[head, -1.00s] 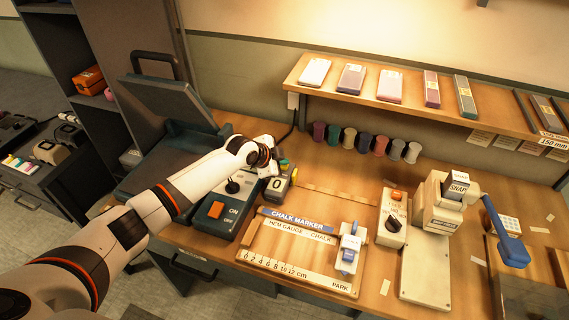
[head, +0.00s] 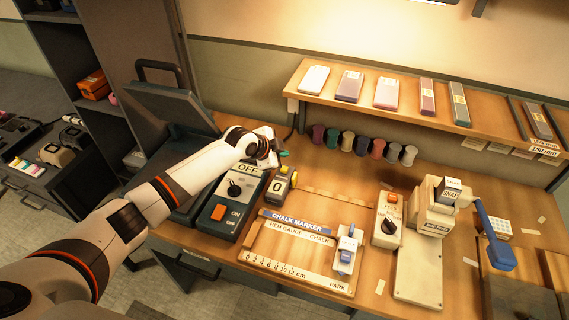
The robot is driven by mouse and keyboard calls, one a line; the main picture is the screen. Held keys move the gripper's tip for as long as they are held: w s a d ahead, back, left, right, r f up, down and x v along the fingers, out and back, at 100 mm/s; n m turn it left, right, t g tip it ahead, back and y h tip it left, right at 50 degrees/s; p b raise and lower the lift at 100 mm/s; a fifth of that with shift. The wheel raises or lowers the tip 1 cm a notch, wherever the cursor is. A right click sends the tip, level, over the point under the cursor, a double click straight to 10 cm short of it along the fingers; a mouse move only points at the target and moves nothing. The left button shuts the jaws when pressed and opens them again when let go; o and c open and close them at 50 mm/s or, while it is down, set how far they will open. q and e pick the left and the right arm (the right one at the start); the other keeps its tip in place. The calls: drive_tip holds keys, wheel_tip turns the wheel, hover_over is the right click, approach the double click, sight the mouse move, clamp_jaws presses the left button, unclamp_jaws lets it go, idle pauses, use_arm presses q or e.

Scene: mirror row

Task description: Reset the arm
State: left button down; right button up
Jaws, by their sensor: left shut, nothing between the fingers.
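My left arm comes in from the left and reaches over the bench. My left gripper (head: 275,158) is shut and empty, at the back of the dark control box. The control box (head: 226,210) has an OFF label, a black knob (head: 235,188) and an orange switch (head: 218,212). A small counter block showing 0 (head: 277,186) stands just right of the box, close below the gripper. My right gripper does not show.
A dark press with a raised lid (head: 165,105) stands behind my left arm. The chalk marker board (head: 295,255) lies in front, with a timer box (head: 388,220) and snap press (head: 425,240) to the right. Spools (head: 347,141) sit under the shelf (head: 400,108).

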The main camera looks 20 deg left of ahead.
use_arm(q)
drive_tip(key=shift+r, duration=0.7)
